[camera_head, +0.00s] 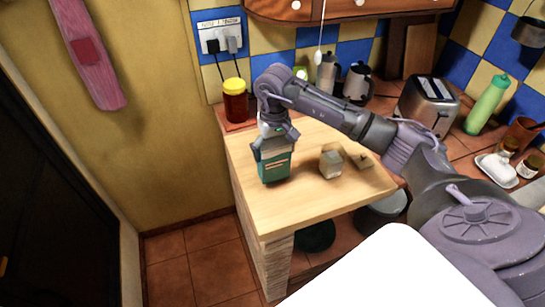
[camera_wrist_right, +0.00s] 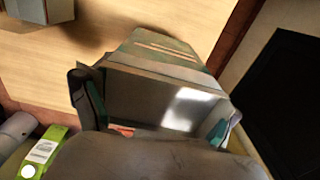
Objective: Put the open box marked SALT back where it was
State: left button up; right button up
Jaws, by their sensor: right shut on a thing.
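A green box with a grey upper part (camera_head: 275,168) is upright over the left part of the wooden counter top (camera_head: 300,208). My right gripper (camera_head: 272,147) comes down from above and is shut on its upper part. In the right wrist view the box (camera_wrist_right: 160,92) has an open top with a flap folded outward, and the fingers of my right gripper (camera_wrist_right: 157,114) are on its two sides. No marking can be read. I cannot tell whether its base touches the counter. My left gripper is not in view.
A small carton (camera_head: 331,162) and a small low item (camera_head: 360,160) stand right of the box. A jar with a yellow lid (camera_head: 235,100) is behind, near the wall. A toaster (camera_head: 428,104) and a green bottle (camera_head: 487,104) are at right. The counter's front is clear.

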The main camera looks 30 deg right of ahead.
notch_tip(320, 180, down, 2)
jog(key=shift+s+a+f+p, duration=0.1)
jog(key=shift+f+p, duration=0.1)
jog(key=shift+p, duration=0.2)
jog(key=shift+f, duration=0.4)
jog(key=o, duration=1.1)
jog(key=shift+f+b, duration=0.1)
jog(key=shift+b, duration=0.2)
jog(key=shift+o, duration=0.9)
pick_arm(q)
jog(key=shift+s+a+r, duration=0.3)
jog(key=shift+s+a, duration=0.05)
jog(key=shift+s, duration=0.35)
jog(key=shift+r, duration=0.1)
